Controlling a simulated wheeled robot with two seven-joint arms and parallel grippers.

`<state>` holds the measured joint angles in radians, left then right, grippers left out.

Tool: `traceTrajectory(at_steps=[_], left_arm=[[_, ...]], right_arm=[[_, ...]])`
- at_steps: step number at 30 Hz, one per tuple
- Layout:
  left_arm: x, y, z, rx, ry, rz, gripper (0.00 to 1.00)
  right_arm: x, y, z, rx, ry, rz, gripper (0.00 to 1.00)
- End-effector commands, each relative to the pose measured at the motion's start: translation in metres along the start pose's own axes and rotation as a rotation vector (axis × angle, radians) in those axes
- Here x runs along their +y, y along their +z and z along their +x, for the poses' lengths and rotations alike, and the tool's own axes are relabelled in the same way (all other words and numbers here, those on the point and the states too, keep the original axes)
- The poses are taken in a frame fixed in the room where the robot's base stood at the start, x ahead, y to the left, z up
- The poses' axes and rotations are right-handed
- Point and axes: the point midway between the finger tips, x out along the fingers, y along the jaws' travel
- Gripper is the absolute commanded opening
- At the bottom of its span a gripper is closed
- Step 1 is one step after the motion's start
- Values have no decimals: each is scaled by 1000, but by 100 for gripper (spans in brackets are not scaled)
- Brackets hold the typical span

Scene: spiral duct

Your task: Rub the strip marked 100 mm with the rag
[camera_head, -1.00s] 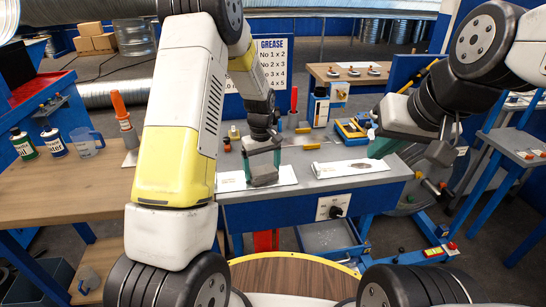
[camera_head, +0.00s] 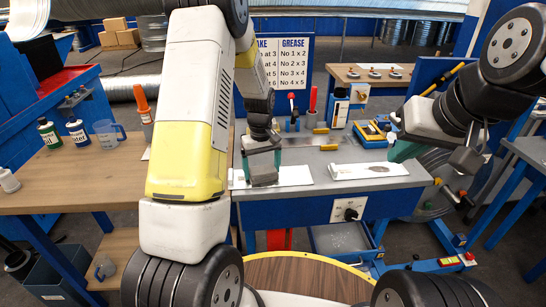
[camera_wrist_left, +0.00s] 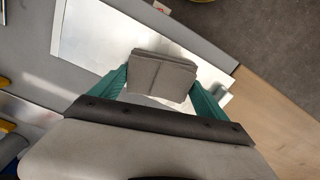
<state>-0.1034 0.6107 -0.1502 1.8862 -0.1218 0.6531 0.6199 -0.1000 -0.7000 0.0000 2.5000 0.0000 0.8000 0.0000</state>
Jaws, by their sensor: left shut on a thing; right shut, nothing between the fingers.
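A grey folded rag (camera_head: 263,175) is held between the teal fingers of my left gripper (camera_head: 263,160). In the left wrist view the rag (camera_wrist_left: 163,75) lies over a pale, shiny strip (camera_wrist_left: 95,50). This left strip (camera_head: 296,176) lies on the grey bench top, with the rag over its left part. I cannot tell whether the rag touches it. A second pale strip (camera_head: 392,170) with a dark smear lies to the right. No size marks are readable. My right gripper (camera_head: 398,152) is shut and empty, above and beside the right strip's right end.
A wooden table (camera_head: 70,185) with bottles (camera_head: 78,131) and a clear jug (camera_head: 108,133) stands left.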

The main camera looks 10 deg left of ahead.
Motion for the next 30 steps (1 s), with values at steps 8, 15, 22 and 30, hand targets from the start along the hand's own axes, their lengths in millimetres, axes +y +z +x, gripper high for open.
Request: traceTrajectory(at_steps=[8, 15, 22, 30], left_arm=[[1, 0, -14, 2, 2, 0, 53], [1, 0, -39, 3, 3, 0, 53], [2, 0, -58, 3, 3, 0, 53], [1, 0, -61, 1, 2, 0, 53]], right_arm=[[0, 0, 0, 0, 0, 0, 0], [0, 0, 0, 0, 0, 0, 0], [0, 0, 0, 0, 0, 0, 0], [0, 0, 0, 0, 0, 0, 0]])
